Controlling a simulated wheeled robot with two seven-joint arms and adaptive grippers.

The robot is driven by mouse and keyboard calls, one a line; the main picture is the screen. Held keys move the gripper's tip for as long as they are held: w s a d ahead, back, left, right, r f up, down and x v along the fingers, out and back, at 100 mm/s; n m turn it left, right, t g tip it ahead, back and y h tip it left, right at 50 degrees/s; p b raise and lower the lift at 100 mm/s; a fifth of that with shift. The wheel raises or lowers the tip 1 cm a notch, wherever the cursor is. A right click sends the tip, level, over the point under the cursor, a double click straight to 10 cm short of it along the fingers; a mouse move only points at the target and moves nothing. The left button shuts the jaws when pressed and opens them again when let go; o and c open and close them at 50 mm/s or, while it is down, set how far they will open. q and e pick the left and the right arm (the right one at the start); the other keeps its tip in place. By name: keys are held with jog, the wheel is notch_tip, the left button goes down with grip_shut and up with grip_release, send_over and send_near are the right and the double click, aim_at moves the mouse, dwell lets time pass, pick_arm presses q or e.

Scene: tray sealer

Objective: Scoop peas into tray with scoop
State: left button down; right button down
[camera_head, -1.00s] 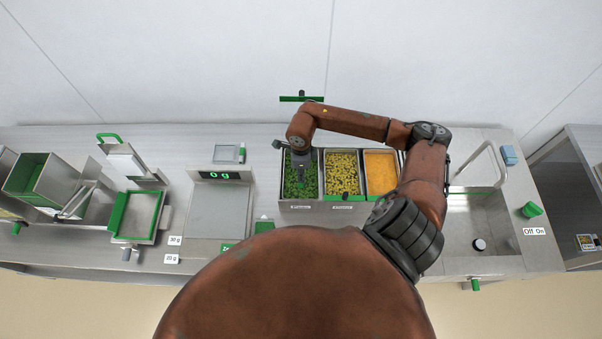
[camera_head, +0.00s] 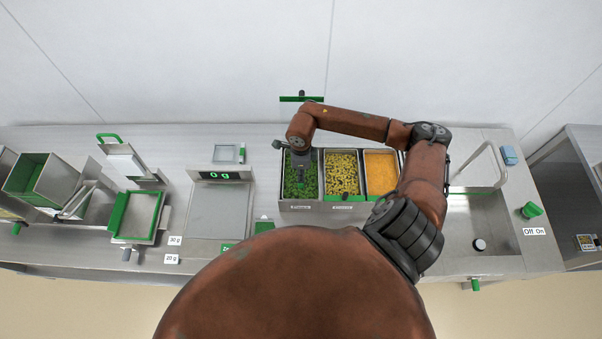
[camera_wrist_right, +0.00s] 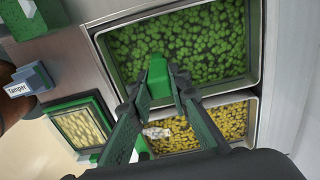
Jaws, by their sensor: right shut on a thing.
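Green peas (camera_head: 290,186) fill the leftmost of three steel bins; they also show in the right wrist view (camera_wrist_right: 215,40). My right gripper (camera_head: 301,178) is over the pea bin, pointing down. In the right wrist view my right gripper (camera_wrist_right: 160,92) is shut on a green block-like handle (camera_wrist_right: 158,72), which appears to be the scoop's. The scoop's bowl cannot be made out. A green-framed rectangular tray or holder (camera_wrist_right: 58,106) with pale yellow content shows at lower left in the wrist view. My left gripper is not in view.
A yellow-green bin (camera_head: 342,172) and an orange bin (camera_head: 381,172) stand right of the peas. A scale (camera_head: 217,210) reading 0 g is to the left. Beyond it is a green-rimmed frame (camera_head: 160,214). A sink (camera_head: 484,217) is at right. My body hides the front counter.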

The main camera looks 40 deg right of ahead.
jog(key=shift+r+p, duration=2.15)
jog(key=shift+r, duration=2.1)
jog(key=shift+r+p, duration=0.6)
jog(key=shift+r, duration=0.75)
